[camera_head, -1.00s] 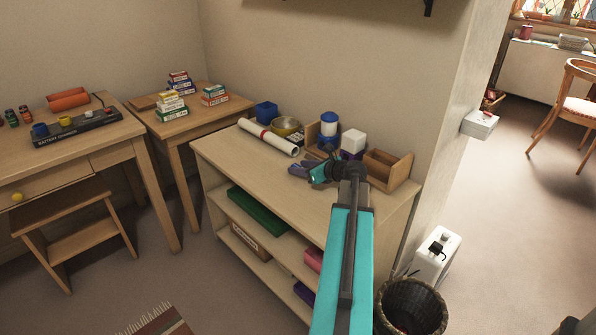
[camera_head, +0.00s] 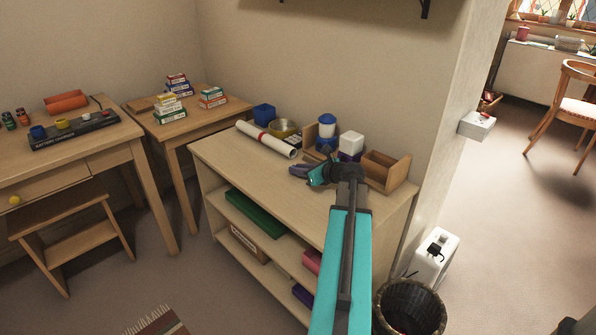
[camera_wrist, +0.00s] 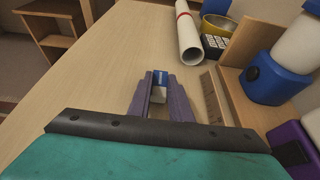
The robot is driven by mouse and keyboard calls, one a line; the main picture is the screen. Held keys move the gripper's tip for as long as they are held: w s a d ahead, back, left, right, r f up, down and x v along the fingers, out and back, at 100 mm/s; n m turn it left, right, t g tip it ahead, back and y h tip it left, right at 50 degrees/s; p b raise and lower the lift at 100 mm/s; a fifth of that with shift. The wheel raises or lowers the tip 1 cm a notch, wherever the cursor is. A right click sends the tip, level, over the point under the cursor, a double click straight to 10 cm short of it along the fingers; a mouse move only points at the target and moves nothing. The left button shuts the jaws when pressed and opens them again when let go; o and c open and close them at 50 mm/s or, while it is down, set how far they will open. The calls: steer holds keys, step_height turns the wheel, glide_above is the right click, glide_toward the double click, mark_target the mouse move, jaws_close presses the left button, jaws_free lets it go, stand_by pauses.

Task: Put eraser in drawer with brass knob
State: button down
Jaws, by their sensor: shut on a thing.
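My gripper (camera_wrist: 160,98) is shut on a small blue and white eraser (camera_wrist: 159,78), held between the purple fingers over the shelf unit's wooden top. In the head view my gripper (camera_head: 300,171) is above that top, near the rolled white paper; the eraser cannot be made out there. The drawer (camera_head: 48,187) is in the wooden desk at the left, with a round yellow brass-coloured knob (camera_head: 14,200). It looks shut. My gripper is far to the right of it.
The shelf unit top (camera_head: 235,155) holds a paper roll (camera_head: 266,139), a brass-coloured bowl (camera_head: 283,128), bottles and a wooden box (camera_head: 386,170). A step stool (camera_head: 62,225) stands before the desk. A wicker basket (camera_head: 410,308) is at the lower right.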

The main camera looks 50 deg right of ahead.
steer(key=shift+r, duration=0.4)
step_height(320, 180, up, 3)
steer(key=shift+p, duration=0.75)
steer(key=s+a, duration=0.2)
steer(key=s, duration=0.1)
steer(key=s+a+p, duration=0.1)
steer(key=s+a, duration=0.1)
steer(key=a, duration=0.1)
steer(key=shift+s+a+r, duration=0.2)
steer(key=shift+s+a, duration=0.1)
steer(key=shift+s, duration=0.1)
steer(key=shift+s+a+r+p, duration=0.1)
steer(key=shift+r+p, duration=0.1)
steer(key=shift+p, duration=0.25)
steer(key=s+a+p, duration=0.1)
steer(key=p, duration=0.6)
steer(key=shift+s+a+r, duration=0.15)
steer(key=shift+s+a, duration=0.15)
steer(key=shift+s, duration=0.1)
steer(key=shift+s+p, duration=0.1)
steer(key=shift+p, duration=0.95)
steer(key=p, duration=0.3)
steer(key=shift+s+a, duration=0.2)
steer(key=shift+a, duration=0.05)
steer(key=s+a+p, duration=0.1)
steer(key=p, duration=0.4)
steer(key=shift+r, duration=0.1)
